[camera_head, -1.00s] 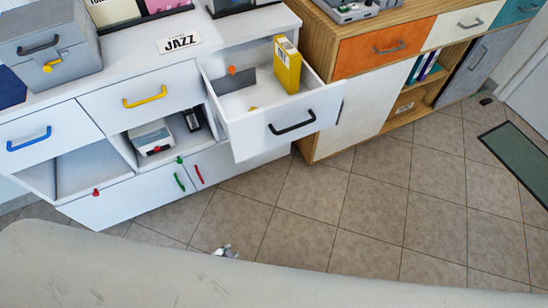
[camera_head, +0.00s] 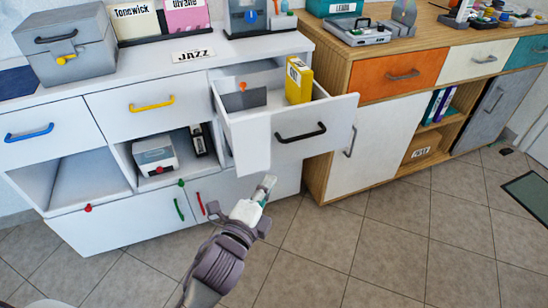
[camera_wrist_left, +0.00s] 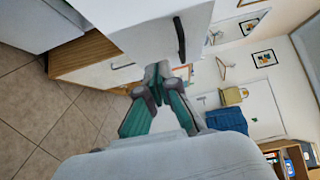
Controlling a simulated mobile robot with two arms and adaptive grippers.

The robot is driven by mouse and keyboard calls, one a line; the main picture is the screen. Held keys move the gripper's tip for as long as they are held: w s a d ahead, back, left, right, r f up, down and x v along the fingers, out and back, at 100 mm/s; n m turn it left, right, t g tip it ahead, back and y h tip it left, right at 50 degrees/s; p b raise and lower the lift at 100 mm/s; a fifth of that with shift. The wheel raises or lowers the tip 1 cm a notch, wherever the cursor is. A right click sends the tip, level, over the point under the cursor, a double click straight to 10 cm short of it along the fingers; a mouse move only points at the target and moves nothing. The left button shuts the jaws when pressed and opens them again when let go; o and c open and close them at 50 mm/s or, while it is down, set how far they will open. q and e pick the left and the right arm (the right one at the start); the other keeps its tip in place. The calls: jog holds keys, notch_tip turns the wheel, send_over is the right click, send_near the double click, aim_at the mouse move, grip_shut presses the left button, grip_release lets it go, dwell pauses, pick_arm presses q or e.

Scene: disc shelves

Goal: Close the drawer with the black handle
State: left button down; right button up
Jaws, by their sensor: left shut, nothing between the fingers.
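The drawer with the black handle (camera_head: 342,118) is pulled out of the white cabinet in the head view. Its black handle (camera_head: 300,132) is on the front panel. My left gripper (camera_head: 267,183) is shut and empty, below and to the left of the handle, apart from the drawer front. In the left wrist view the shut fingertips (camera_wrist_left: 157,75) are in front of the drawer front, with the handle (camera_wrist_left: 180,38) above and to the right. My right gripper is not in view.
The yellow-handled drawer (camera_head: 150,105) and blue-handled drawer (camera_head: 45,135) are shut. An open shelf below holds a white device (camera_head: 155,155). A wooden cabinet (camera_head: 318,150) adjoins on the right. The tiled floor (camera_head: 380,240) in front is clear.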

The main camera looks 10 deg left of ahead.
pick_arm(q)
jog(key=b, duration=0.1)
send_near(279, 145)
jog(key=w+d, duration=0.3)
jog(key=shift+w+a+f, duration=0.1)
jog(key=shift+w+a, duration=0.2)
jog(key=shift+w, duration=0.3)
jog(key=shift+w+a, duration=0.25)
jog(key=shift+w, duration=0.3)
jog(key=shift+w+a, duration=0.3)
jog(key=shift+w, duration=0.15)
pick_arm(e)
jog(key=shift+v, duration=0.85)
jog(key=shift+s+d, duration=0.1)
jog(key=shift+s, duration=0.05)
